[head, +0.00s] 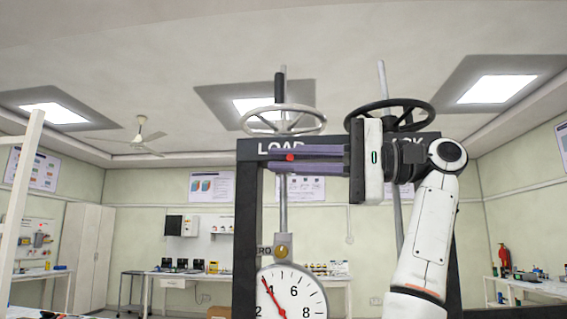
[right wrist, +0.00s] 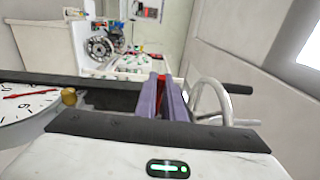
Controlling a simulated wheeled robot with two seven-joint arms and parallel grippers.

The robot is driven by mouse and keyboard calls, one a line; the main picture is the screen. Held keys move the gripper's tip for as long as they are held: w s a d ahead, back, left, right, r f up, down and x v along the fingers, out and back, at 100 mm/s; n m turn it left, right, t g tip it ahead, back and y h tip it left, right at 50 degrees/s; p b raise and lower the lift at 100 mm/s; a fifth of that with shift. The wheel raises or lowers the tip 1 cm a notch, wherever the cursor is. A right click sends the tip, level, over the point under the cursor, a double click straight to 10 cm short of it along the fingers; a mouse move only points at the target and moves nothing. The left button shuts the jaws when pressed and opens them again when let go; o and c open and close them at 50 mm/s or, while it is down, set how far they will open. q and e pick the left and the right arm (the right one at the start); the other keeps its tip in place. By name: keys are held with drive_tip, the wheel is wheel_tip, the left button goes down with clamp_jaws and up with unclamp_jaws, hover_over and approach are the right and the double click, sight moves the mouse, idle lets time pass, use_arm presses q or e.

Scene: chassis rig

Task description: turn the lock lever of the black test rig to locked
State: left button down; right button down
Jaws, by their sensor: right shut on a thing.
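The black test rig (head: 246,210) stands in front of me, with the word LOAD on its top beam. My right gripper (head: 276,160) reaches in from the right across the beam, its two purple fingers pointing left. My left gripper is out of view.
Above the beam are a grey handwheel (head: 312,131) with an upright black handle and a black handwheel (head: 420,104), close to my right gripper. Below hangs a round white dial (head: 300,290) with a red needle, and a brass knob (head: 282,252). Benches stand far behind.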

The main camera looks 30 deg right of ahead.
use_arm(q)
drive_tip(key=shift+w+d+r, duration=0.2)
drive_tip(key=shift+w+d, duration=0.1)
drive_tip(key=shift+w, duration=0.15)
use_arm(e)
drive_tip(key=shift+s+d+n+g, duration=0.1)
drive_tip(key=shift+d+n+g, duration=0.15)
drive_tip(key=shift+g, duration=0.25)
drive_tip(key=c, duration=1.8)
unclamp_jaws()
drive_tip(key=shift+y, duration=0.3)
drive_tip(key=shift+c, duration=0.2)
